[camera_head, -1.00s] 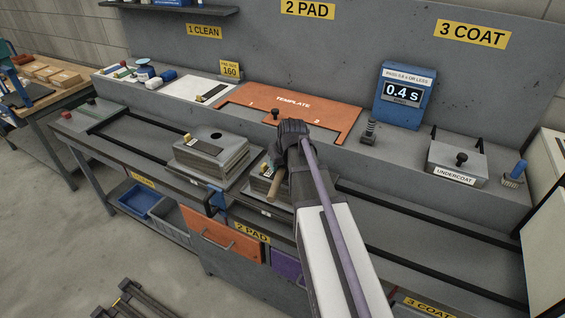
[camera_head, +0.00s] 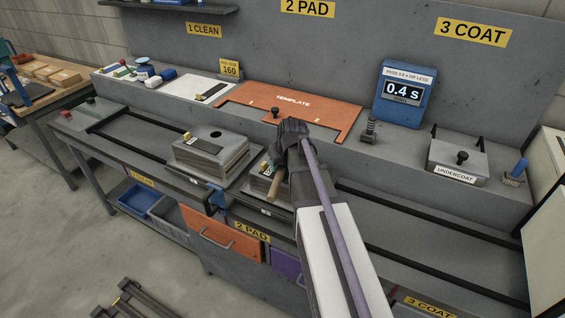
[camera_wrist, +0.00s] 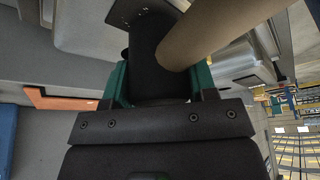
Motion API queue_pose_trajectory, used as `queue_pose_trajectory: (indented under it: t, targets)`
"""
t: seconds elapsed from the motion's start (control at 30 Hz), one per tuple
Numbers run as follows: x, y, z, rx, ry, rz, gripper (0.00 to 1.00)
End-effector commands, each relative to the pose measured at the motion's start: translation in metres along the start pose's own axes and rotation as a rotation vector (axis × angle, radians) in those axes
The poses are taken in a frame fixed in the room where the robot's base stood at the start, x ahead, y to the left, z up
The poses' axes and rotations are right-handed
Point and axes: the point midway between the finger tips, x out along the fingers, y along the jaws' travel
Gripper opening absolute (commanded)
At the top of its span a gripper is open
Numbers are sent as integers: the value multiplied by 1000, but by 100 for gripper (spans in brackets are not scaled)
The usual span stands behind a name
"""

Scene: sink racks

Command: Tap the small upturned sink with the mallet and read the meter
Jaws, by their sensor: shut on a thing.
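The mallet's tan wooden handle (camera_head: 275,187) shows below my gripper in the head view, and large and close in the wrist view (camera_wrist: 215,28). My gripper (camera_wrist: 160,82) has green fingers shut on the mallet, around a dark part of it. The small upturned sink (camera_head: 262,183) is grey and sits on the bench, partly hidden behind my wrist and the handle. I cannot tell whether the mallet touches it. The blue meter (camera_head: 404,97) stands on the back ledge and reads 0.4 s; its label about a pass limit is too small to read surely.
A larger upturned sink (camera_head: 210,153) with a round hole sits to the left. An orange template (camera_head: 290,100) lies on the ledge behind. An undercoat box (camera_head: 457,163) and a brush (camera_head: 515,174) stand at right. Black rails (camera_head: 430,215) run along the bench, with clear room at right.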

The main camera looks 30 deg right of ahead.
Motion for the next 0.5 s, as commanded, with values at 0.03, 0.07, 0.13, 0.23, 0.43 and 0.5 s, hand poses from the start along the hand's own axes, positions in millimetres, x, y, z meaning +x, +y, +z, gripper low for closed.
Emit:
queue_pose_trajectory:
  t: [0.03,0.07,0.13,0.23,0.43,0.5]
  targets:
    - [1,0,0,0,0,0,33]
    - [2,0,1,0,0,0,33]
    - [2,0,1,0,0,0,33]
    - [3,0,1,0,0,0,33]
    - [6,0,2,0,0,0,33]
    - [6,0,3,0,0,0,33]
